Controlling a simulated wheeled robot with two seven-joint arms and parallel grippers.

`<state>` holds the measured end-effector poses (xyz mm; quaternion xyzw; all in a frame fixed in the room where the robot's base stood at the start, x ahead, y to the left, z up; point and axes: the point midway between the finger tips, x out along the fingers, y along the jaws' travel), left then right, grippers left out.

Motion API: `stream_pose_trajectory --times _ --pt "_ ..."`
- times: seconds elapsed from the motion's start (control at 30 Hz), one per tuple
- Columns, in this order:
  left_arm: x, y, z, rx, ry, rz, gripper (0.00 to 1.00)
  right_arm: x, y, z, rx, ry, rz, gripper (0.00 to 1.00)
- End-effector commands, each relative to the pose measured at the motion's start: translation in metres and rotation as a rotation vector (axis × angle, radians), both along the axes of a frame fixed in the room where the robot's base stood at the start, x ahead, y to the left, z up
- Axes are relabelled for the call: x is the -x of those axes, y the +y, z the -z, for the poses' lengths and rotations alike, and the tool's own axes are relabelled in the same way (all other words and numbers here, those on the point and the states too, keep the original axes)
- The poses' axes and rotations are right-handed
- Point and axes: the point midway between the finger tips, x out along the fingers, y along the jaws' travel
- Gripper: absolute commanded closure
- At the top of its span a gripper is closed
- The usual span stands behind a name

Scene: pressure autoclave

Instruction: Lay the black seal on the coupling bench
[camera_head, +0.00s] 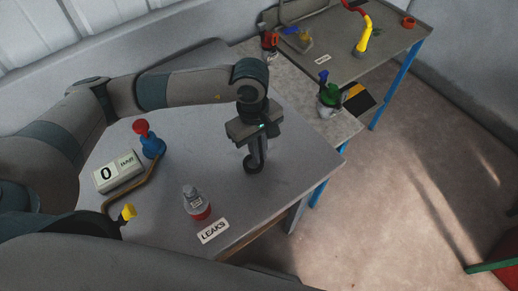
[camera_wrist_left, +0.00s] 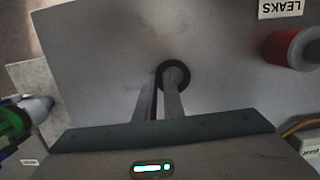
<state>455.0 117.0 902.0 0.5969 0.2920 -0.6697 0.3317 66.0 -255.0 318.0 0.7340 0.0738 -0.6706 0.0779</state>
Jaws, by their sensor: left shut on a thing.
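The black seal is a dark ring; it shows in the left wrist view (camera_wrist_left: 186,76) at the fingertips, with grey bench top visible through its hole. My left gripper (camera_wrist_left: 165,80) is shut on one side of the ring. In the head view the left gripper (camera_head: 255,158) points down over the near grey bench (camera_head: 290,180), with the seal (camera_head: 252,169) at its tips. I cannot tell whether the seal touches the bench top. Which bench is the coupling bench is not readable here. My right gripper is not in view.
The near bench holds a red-and-grey bottle (camera_head: 197,203), a "LEAKS" label (camera_head: 213,231), a gauge box reading 0 (camera_head: 119,171) and a blue-and-red valve (camera_head: 150,142). A far table (camera_head: 385,45) holds a yellow-and-red part (camera_head: 362,40).

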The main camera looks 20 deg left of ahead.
Motion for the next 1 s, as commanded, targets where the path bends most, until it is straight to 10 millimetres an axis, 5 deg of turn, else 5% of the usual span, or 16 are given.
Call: stream_pose_trajectory --times 0.47,0.6,1.0 --pt "-0.0006 -0.0001 0.006 0.0 -0.002 0.0 1.0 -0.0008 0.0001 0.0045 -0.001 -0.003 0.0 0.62" --pt "-0.0005 -0.0001 0.0048 0.0 -0.002 0.0 0.73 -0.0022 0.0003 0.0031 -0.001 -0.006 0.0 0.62" --pt "-0.0005 -0.0001 0.0022 0.001 -0.001 -0.001 0.73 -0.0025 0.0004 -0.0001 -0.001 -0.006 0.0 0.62"
